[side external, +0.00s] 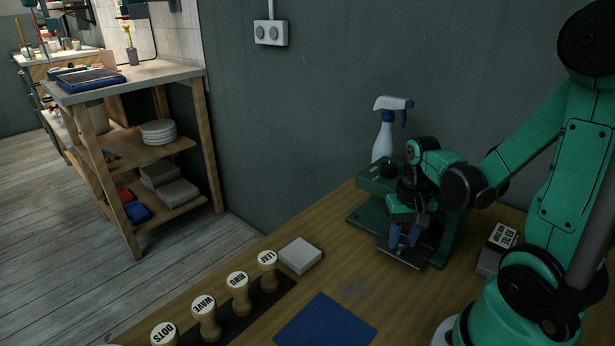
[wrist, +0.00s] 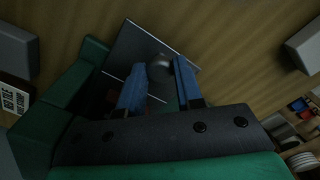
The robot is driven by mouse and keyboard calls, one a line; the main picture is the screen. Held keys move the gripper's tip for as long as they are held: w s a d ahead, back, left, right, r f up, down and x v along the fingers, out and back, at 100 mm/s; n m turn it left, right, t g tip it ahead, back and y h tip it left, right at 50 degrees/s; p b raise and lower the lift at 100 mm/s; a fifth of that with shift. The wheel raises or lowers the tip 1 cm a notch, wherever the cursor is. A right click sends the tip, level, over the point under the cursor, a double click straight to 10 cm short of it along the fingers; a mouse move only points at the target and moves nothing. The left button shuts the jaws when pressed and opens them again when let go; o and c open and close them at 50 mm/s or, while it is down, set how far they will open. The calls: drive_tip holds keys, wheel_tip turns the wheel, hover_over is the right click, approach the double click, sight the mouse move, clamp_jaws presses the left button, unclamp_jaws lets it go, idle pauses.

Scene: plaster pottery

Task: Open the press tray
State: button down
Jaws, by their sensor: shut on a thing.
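The green press (side external: 370,213) stands on the wooden bench against the wall, and its body also shows in the wrist view (wrist: 78,80). Its press tray (side external: 413,257) is a flat grey plate sticking out at the front. In the wrist view the tray (wrist: 128,45) lies under my fingers, with a small round grey knob (wrist: 160,68) on it. My gripper (side external: 404,242) points down over the tray. In the wrist view its blue fingers (wrist: 160,62) are shut on the knob, one on each side. My wrist and arm hide part of the press.
Stamps marked LEAF (side external: 267,259), RING (side external: 238,282), WAVE (side external: 204,304) and DOTS (side external: 164,333) stand in a dark rack. A grey block (side external: 299,255) and a blue mat (side external: 325,322) lie left of the press. A spray bottle (side external: 384,135) stands behind it. A labelled box (side external: 502,236) is at right.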

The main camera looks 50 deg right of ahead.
drive_tip(key=shift+a, duration=0.1)
idle(0.5)
drive_tip(key=a, duration=1.2)
drive_tip(key=c, duration=0.6)
unclamp_jaws()
drive_tip(key=shift+r, duration=2.8)
drive_tip(key=shift+w, duration=0.1)
